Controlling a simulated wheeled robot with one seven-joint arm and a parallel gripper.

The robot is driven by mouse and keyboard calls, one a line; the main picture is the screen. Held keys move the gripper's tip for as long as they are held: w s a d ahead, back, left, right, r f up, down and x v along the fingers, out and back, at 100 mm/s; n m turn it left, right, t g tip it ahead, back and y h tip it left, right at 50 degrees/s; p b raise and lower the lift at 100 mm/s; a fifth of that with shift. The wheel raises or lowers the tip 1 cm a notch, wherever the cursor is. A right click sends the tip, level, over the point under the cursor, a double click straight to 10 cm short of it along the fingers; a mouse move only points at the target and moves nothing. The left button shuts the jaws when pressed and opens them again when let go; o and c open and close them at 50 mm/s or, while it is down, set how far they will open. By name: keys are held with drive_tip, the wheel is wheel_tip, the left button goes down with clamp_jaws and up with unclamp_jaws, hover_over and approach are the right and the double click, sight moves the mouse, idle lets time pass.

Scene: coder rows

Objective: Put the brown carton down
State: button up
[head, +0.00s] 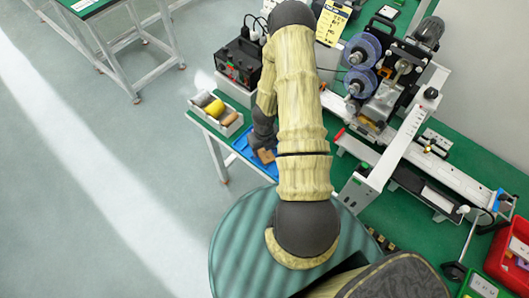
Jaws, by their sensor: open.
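A small brown carton (266,156) lies in or over a blue tray (243,148) near the left edge of the green-topped bench. My gripper (263,146) is right at the carton, pointing down, and my arm hides part of both. The jaws are open. The fingertips are too small and covered to tell whether they touch the carton.
A bin with grey, yellow and brown items (216,111) stands left of the tray. A black power box (238,62) stands behind. A machine with blue reels (362,65) and a white rail (400,130) fill the bench to the right. A red crate (512,258) sits lower right.

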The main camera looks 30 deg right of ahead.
sight(264, 151)
drive_tip(key=shift+f, duration=0.25)
idle(0.3)
drive_tip(key=c, duration=0.8)
drive_tip(key=shift+r, duration=0.1)
wheel_tip(264, 151, up, 10)
drive_tip(key=p, duration=0.2)
drive_tip(key=shift+p, duration=0.4)
drive_tip(key=shift+a, duration=0.1)
